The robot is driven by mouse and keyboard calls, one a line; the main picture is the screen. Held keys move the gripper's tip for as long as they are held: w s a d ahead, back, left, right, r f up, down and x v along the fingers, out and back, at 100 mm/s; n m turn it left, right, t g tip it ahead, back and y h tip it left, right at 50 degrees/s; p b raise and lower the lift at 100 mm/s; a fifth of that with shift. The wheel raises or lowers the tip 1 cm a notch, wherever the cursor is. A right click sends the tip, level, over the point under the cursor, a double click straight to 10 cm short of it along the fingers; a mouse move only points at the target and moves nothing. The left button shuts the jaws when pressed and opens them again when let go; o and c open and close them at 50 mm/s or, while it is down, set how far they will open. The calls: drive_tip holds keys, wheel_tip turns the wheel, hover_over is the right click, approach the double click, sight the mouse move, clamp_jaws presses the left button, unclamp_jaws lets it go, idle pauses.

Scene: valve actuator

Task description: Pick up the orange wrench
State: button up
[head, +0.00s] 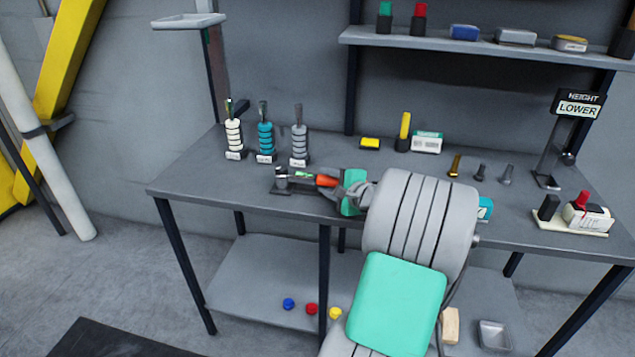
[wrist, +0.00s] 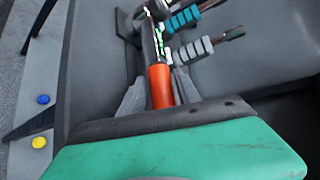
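The orange wrench has an orange handle (head: 327,181) and a dark metal shaft with green marks. It lies near the table's front edge, its far end at a small dark stand (head: 281,192). My gripper (head: 343,184) is at the handle's right end. In the wrist view, the orange handle (wrist: 160,86) runs between the two grey fingers of my gripper (wrist: 160,84). They flank it closely on both sides. I cannot tell whether they press on it. My wrist hides the handle's near end.
White, teal and grey ringed handles (head: 265,142) stand behind the wrench to the left. A shelf (head: 480,50) hangs above. The table's (head: 190,178) left front corner is clear.

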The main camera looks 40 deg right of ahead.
drive_tip(key=shift+c, duration=0.6)
clamp_jaws()
